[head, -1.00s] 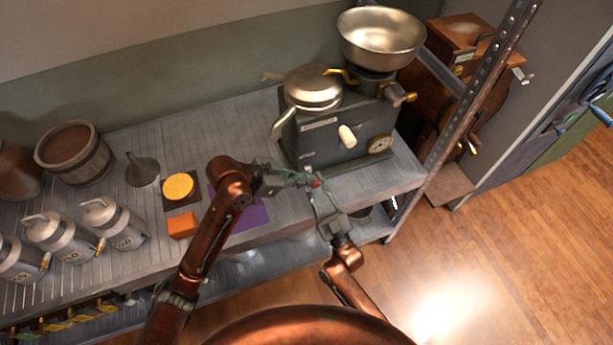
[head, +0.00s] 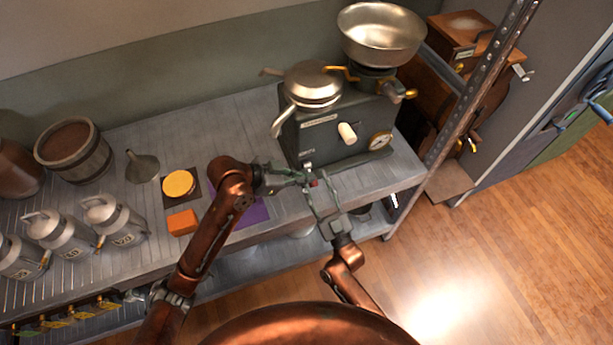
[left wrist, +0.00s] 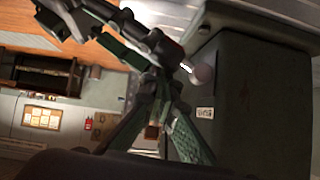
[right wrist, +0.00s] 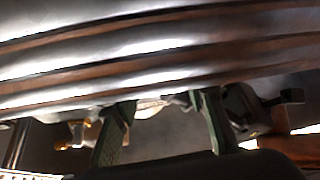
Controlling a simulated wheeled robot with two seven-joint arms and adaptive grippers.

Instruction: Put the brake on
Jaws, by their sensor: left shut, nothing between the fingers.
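A dark grey machine (head: 345,135) stands on the metal shelf. It carries a pale handle knob (head: 347,132) and a round dial on its front. A small pale-ended stub (head: 308,165) shows low at its front left corner. A rounded knob on a short rod (left wrist: 203,73) shows in the left wrist view, close to my fingertips. I cannot tell for sure which part is the brake. My left gripper (head: 308,180) is shut and empty, in front of that corner. My right gripper (head: 320,186) is open and empty, just beside and below it; its fingers (right wrist: 165,110) are apart.
A wide metal bowl (head: 381,33) and a lidded pan (head: 313,84) sit on top of the machine. An orange block (head: 182,222), a yellow disc (head: 178,184) and metal cans stand left. A perforated post (head: 470,100) rises right. The two grippers are very close together.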

